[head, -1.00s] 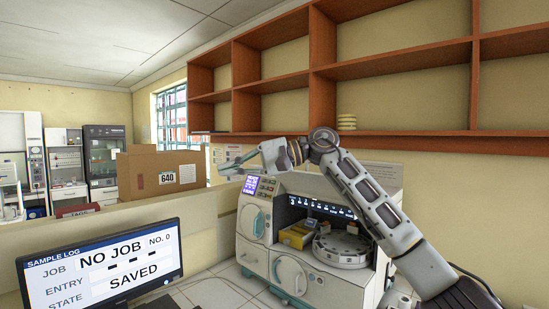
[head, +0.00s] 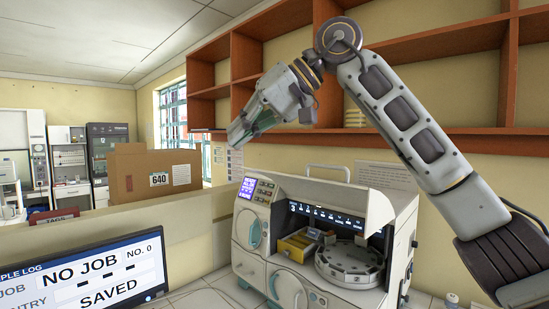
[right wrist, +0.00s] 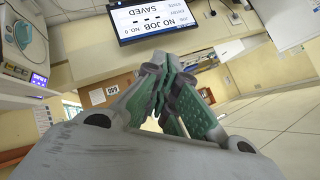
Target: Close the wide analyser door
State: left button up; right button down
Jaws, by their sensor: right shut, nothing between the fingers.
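The analyser (head: 262,235) is a white bench machine with its wide front bay open. Inside are a grey round carousel (head: 345,262) and a yellow block (head: 295,246). A pale sloping panel (head: 340,193) tops the bay, and a bar handle (head: 327,168) stands up behind it; I cannot tell whether these belong to the wide door. My right gripper (head: 238,135) is shut and empty, pointing down-left in the air above the analyser's left side. Its closed fingers (right wrist: 168,95) fill the middle of the right wrist view. My left gripper is not in view.
A monitor (head: 85,278) reading NO JOB stands at the lower left. A low partition (head: 130,230) with a cardboard box (head: 150,180) beyond it runs at left. Wooden shelves (head: 245,60) hang on the wall behind. The air left of the analyser looks free.

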aim_at(379, 211)
jog(key=i+l, duration=0.3)
jog(key=i, duration=0.15)
jog(key=i+l, duration=0.25)
jog(key=i, duration=0.2)
